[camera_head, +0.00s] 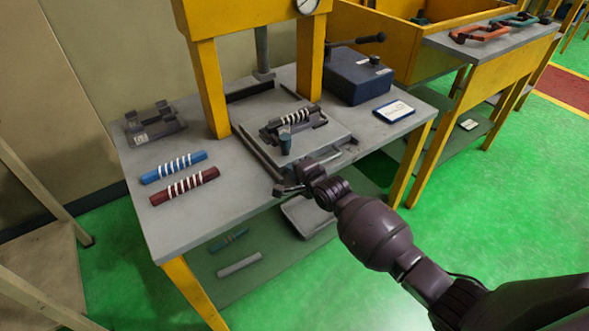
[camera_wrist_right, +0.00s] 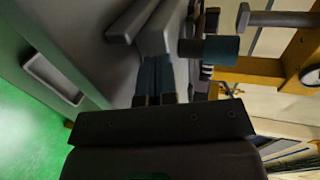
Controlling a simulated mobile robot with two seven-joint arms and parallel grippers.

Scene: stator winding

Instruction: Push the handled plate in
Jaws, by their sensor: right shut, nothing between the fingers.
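The handled plate (camera_head: 335,130) is a flat grey plate lying under the yellow press frame. Its upright dark teal handle (camera_head: 286,142) stands near the front edge, and a dark fixture holding a white-banded coil (camera_head: 296,118) sits on it. My right gripper (camera_head: 290,190) is at the table's front edge, just in front of the plate. It is shut and empty. In the right wrist view the gripper fingers (camera_wrist_right: 155,78) are close together, beside the teal handle (camera_wrist_right: 208,49). Whether the fingertips touch the plate cannot be told. My left gripper is not in view.
The yellow press posts (camera_head: 210,88) flank the plate. A blue box with a lever (camera_head: 357,76) and a white label card (camera_head: 394,111) lie to the right. Blue (camera_head: 174,168) and red (camera_head: 184,187) banded rods and a dark fixture (camera_head: 154,126) lie to the left.

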